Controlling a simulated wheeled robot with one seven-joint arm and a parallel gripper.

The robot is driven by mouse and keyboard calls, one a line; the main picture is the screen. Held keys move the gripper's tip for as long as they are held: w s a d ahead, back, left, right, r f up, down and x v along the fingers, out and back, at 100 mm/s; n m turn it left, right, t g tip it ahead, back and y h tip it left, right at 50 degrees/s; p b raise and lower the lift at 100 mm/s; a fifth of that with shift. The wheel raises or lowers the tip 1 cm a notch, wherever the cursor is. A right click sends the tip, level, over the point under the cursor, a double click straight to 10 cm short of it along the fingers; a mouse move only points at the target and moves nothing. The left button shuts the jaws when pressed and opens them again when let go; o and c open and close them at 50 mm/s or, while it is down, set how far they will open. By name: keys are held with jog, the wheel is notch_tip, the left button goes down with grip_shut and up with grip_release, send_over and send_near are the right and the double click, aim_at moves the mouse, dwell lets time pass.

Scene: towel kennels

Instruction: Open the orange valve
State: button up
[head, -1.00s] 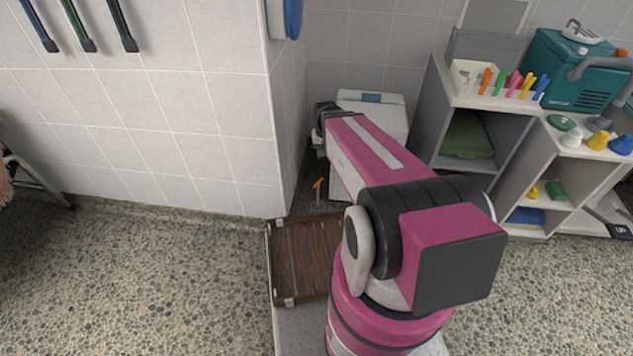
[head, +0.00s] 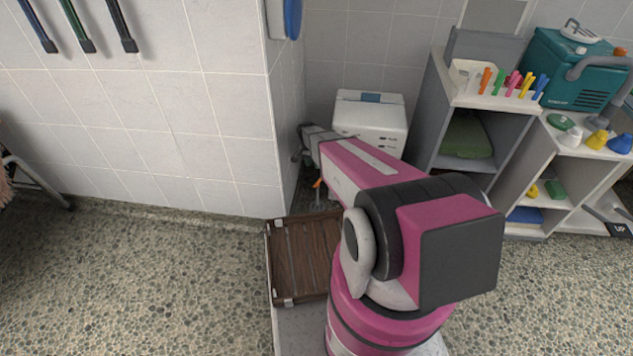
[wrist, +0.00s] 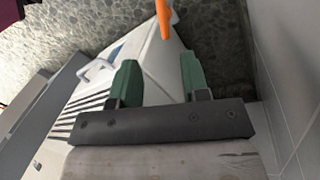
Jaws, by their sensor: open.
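The orange valve handle (head: 317,183) shows as a small orange piece low in the wall recess in the head view, partly hidden by my arm. In the wrist view the orange handle (wrist: 164,20) is at the top, ahead of the gap between my fingers and apart from them. My gripper (wrist: 158,75) is open, with two green fingers and nothing between them. In the head view my gripper is at the far end of the pink arm, in the recess above the handle; its fingertips cannot be made out there.
A white box-like appliance (head: 370,120) stands right of my arm's end. The tiled wall (head: 220,140) closes the recess on the left. Grey shelves (head: 470,165) stand farther right. A brown slatted board (head: 300,258) lies by my base.

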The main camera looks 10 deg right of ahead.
aim_at(318, 184)
jog(key=f, duration=0.3)
jog(key=d+f, duration=0.1)
jog(key=f, duration=0.3)
jog(key=s+f, duration=0.1)
jog(key=f, duration=0.3)
jog(key=shift+d+f, duration=0.25)
grip_shut()
